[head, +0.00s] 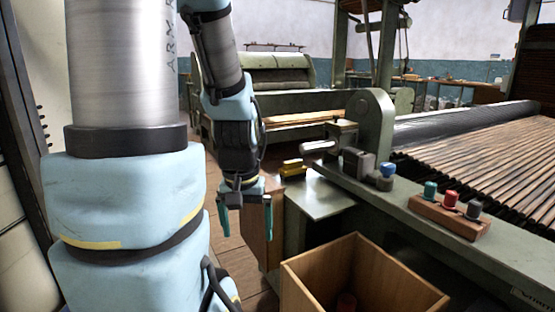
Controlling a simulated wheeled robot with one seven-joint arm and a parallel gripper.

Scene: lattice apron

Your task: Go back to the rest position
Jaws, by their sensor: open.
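My gripper (245,220) hangs pointing down near the middle of the head view, left of the green machine's small shelf. Its two teal fingers are apart with nothing between them. My arm runs up from it to the top of the picture, and a thick part of my own arm fills the left side.
A blue-topped piece (387,172) and a yellow piece (292,167) are nearby. An open wooden box (415,296) stands below, with a dark red thing inside. Brown floor (232,258) shows below my gripper.

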